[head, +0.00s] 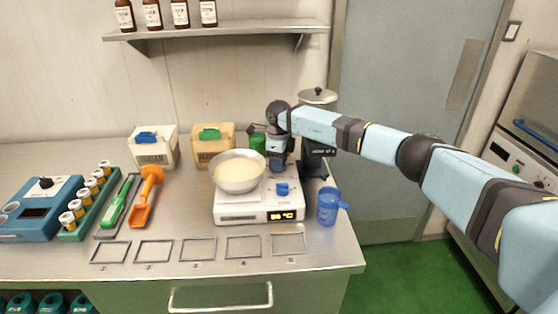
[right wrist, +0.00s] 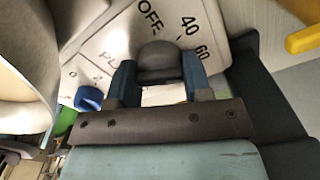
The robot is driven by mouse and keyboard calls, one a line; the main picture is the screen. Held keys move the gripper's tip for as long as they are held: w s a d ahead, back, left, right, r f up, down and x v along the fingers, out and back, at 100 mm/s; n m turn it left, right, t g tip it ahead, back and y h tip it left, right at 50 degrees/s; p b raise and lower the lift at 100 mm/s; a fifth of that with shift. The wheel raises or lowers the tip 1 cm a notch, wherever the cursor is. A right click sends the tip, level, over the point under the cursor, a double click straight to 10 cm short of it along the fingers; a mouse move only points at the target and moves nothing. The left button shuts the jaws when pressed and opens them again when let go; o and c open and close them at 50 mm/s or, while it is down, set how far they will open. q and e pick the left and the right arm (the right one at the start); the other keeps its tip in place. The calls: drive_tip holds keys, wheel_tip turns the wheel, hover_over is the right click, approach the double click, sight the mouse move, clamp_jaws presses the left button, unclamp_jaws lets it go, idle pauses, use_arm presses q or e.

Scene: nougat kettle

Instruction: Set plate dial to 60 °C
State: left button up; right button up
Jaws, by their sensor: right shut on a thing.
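The white hot plate (head: 240,216) stands on the steel bench, with an orange display (head: 286,215) whose digits end in °C but are too small to read surely. A metal bowl (head: 240,182) of pale mass sits on it. My right gripper (head: 278,168) reaches down to the plate's back right. In the right wrist view my right gripper (right wrist: 160,80) is shut on the grey plate dial (right wrist: 160,53), a finger on each side. OFF, 40 and 60 are printed around the dial; its pointer is not clear. My left gripper is not in view.
A second, blue knob (head: 283,189) is on the plate's front right. A blue jug (head: 328,207) stands right of the plate, and a dark grinder-like machine (head: 316,155) behind it. Tubs (head: 212,147), an orange scoop (head: 147,197) and a vial rack (head: 80,222) lie left.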

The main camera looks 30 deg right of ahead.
idle(0.4)
drive_tip(key=o, duration=0.9)
wheel_tip(320, 180, up, 14)
drive_tip(key=shift+f+b, duration=0.1)
drive_tip(key=shift+b, duration=0.4)
drive_tip(key=shift+f, duration=0.1)
